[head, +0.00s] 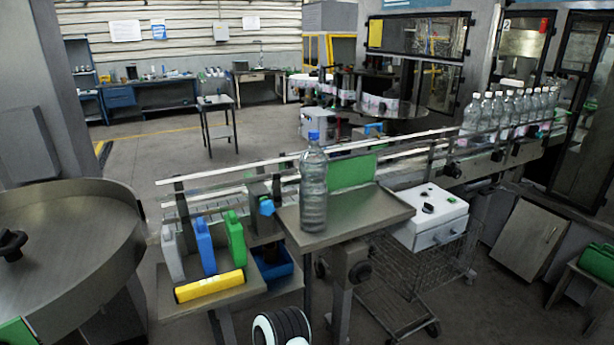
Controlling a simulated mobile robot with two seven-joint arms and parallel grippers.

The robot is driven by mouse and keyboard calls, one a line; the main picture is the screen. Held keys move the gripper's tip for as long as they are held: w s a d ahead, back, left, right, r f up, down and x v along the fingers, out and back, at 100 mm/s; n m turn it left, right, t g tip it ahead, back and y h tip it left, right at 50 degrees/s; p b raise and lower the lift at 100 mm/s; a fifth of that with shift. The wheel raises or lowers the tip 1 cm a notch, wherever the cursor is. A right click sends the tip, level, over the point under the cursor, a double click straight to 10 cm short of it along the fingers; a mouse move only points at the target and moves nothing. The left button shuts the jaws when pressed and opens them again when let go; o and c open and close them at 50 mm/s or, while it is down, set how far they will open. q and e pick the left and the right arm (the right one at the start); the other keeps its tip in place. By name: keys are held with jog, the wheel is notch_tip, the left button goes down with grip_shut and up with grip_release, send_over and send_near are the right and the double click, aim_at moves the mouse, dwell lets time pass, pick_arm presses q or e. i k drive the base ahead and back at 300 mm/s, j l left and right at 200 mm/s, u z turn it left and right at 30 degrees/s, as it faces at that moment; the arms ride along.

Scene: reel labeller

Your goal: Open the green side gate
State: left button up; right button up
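The green side gate (352,172) is a flat green panel at the near side of the conveyor (225,203), just behind a small steel shelf (375,213). It stands upright, in line with the rail, and looks closed. A clear bottle with a blue cap (313,188) stands upright on the shelf, in front of the gate's left end. The shelf and bottle hide part of the gate's lower and left edges. Neither of my grippers shows in the head view.
Several bottles (505,112) stand on the conveyor's right part. Grey, blue (205,247) and green jugs and a yellow cylinder (210,285) sit on a left side shelf. A white control box (430,215) stands right of the steel shelf, above a wire cart (400,290). A round steel table (65,240) is at left.

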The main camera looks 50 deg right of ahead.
aim_at(355, 171)
jog(key=k+l+u, duration=0.15)
jog(key=l, duration=0.2)
jog(key=l+u, duration=0.1)
jog(key=l, duration=0.25)
jog(key=k+l+u, duration=0.15)
jog(key=l, duration=0.2)
jog(key=k+l, duration=0.15)
jog(key=l, duration=0.2)
jog(key=k+l, duration=0.15)
jog(key=l, duration=0.2)
jog(key=k+l+u, duration=0.1)
jog(key=l, duration=0.2)
